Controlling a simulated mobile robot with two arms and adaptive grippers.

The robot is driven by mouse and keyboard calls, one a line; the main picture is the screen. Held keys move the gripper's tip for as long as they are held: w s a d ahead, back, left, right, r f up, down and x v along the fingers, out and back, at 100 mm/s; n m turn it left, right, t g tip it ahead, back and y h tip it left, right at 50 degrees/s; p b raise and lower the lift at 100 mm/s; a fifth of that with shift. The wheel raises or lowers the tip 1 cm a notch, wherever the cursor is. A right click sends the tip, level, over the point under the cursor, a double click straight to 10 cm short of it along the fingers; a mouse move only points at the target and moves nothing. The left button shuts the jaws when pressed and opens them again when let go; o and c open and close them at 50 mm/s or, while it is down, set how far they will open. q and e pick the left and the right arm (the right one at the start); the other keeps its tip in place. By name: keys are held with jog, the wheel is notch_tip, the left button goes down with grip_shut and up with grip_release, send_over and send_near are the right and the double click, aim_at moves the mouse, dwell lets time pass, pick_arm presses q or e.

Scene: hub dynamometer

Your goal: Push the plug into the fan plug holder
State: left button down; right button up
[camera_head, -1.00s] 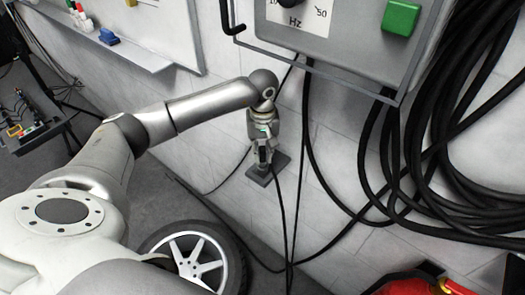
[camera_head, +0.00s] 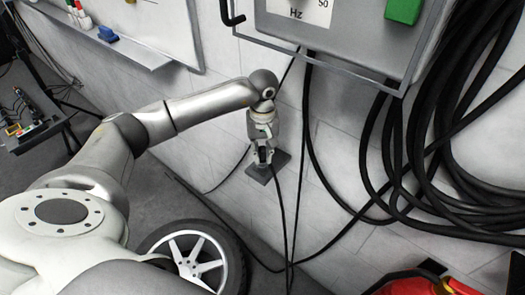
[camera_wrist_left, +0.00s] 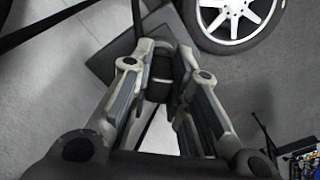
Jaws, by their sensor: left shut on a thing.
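My left gripper (camera_head: 263,160) is low by the wall, pointing down at a dark square plate that I take for the fan plug holder (camera_head: 282,160). In the left wrist view, the gripper (camera_wrist_left: 162,75) is shut on a black plug (camera_wrist_left: 158,84), which sits between its two finger pads. The dark holder plate (camera_wrist_left: 103,62) shows behind the fingers there. The plug's far end is by the holder, but I cannot tell how deep it sits. In the head view the plug is mostly hidden by the fingers. A black cable hangs down from there. My right gripper is not in view.
A wheel with a tyre (camera_head: 198,262) lies on the floor below the gripper. Thick black cables (camera_head: 440,150) hang on the wall at right. A grey control box (camera_head: 335,38) is above. A red object (camera_head: 425,284) is at bottom right.

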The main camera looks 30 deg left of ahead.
pick_arm(q)
jog(key=shift+f, duration=0.35)
jog(key=c, duration=1.3)
grip_release()
jog(key=shift+r, duration=0.1)
notch_tip(320, 180, up, 12)
